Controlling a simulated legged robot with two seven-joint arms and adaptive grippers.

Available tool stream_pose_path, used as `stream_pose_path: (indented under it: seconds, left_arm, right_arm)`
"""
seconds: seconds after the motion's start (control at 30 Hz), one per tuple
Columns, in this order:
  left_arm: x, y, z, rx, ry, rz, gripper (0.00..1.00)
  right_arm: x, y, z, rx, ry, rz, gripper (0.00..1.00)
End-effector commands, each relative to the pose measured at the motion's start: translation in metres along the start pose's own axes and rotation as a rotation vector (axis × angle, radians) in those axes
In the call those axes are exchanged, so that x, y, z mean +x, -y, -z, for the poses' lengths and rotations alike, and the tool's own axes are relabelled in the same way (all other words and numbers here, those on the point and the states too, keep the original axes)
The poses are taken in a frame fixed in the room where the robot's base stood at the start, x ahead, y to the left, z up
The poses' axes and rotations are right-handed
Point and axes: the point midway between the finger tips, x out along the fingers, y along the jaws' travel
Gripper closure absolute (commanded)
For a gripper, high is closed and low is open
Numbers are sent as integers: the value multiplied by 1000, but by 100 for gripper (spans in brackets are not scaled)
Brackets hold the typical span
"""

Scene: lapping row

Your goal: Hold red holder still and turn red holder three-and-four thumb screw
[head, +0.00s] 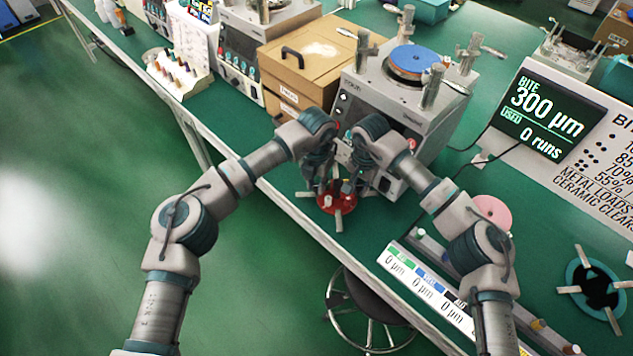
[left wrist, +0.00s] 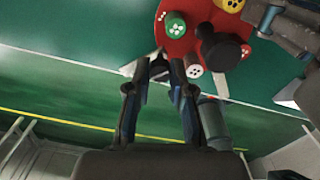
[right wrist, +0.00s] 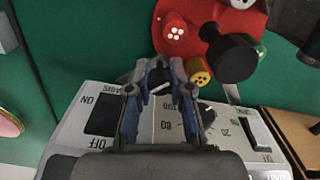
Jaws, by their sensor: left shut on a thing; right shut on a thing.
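The red holder (head: 338,199) lies on the green bench near its front edge, below both grippers. It carries green (left wrist: 175,27), yellow (right wrist: 198,72) and red-and-white dotted pieces and a central black knob (right wrist: 233,58). My left gripper (head: 318,178) is shut at the holder's rim; its fingertips (left wrist: 167,66) are close together near a pale arm of the holder. My right gripper (head: 362,178) is shut at the other side; a dark piece with a white line shows between its fingertips (right wrist: 161,78). It looks like a thumb screw, but its marking is unreadable.
A grey lapping machine (head: 400,110) stands right behind the grippers, with its dials and switches close to my right gripper. A wooden box (head: 305,65) is at its left. A pink disc (head: 493,211) and a label strip (head: 425,280) lie right. A stool (head: 365,310) stands below.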

Motion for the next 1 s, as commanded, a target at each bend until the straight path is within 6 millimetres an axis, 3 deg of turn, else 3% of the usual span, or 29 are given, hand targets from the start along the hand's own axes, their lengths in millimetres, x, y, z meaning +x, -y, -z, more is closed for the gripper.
stream_pose_path:
  seconds: [0.03,0.13,0.53,1.0]
  left_arm:
    - [-1,5,-1,7,4,7,76]
    - [0,4,-1,6,4,6,53]
    - [-10,2,-1,1,4,2,53]
    - [-103,2,-3,2,4,3,53]
  right_arm:
    - [-1,4,-3,-7,2,7,100]
    - [-1,4,-2,-7,2,7,100]
    - [-1,1,-1,-2,0,3,100]
    - [-1,0,0,-1,0,2,100]
